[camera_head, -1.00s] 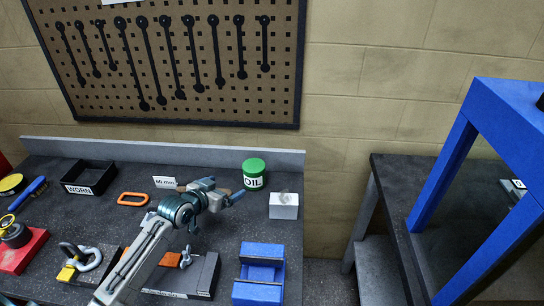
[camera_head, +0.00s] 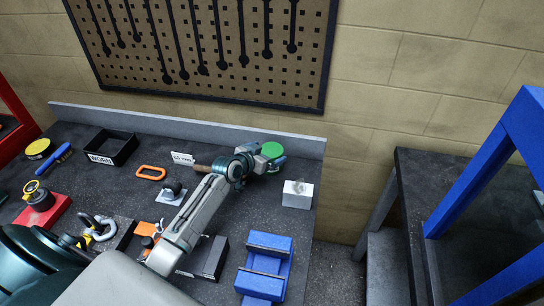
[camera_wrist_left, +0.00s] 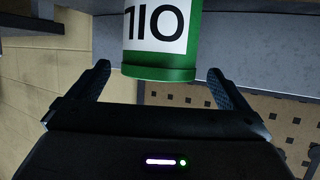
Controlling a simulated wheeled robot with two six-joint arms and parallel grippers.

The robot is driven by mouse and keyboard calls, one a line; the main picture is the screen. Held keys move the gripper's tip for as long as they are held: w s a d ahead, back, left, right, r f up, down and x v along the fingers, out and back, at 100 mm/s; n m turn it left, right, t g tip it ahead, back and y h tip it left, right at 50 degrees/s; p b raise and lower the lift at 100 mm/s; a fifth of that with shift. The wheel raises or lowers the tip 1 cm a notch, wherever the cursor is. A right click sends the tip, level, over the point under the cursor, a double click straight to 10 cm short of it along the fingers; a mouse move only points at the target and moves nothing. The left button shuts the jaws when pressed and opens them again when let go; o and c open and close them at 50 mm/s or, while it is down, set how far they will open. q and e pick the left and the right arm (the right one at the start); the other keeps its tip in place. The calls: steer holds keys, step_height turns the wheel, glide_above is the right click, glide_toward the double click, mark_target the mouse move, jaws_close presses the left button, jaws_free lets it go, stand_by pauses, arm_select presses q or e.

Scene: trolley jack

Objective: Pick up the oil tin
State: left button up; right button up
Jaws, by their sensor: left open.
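The oil tin (camera_head: 271,149) stands at the back of the dark bench, its green lid showing beyond my left gripper (camera_head: 266,163). The gripper and arm hide most of its body in the head view. In the left wrist view the tin (camera_wrist_left: 162,45) appears upside down, with a white OIL label and green rim. There my left gripper (camera_wrist_left: 158,72) is open, one finger on each side of the tin's lid end, with visible gaps. I cannot tell how far the fingers reach along it. My right gripper is not in view.
A white block (camera_head: 297,194) stands just right of the tin. A blue vise-like block (camera_head: 265,268) sits nearer. An orange ring (camera_head: 151,172), a black WORN bin (camera_head: 112,147) and a small card (camera_head: 183,158) lie left. The back ledge (camera_head: 200,125) runs behind the tin.

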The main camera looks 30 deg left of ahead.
arm_select(q)
steer(key=shift+p+x, duration=0.4)
steer(key=shift+x, duration=0.8)
steer(key=shift+w+d+f, duration=0.1)
steer(key=shift+w, duration=0.2)
steer(key=shift+c, duration=0.5)
steer(key=c, duration=1.2)
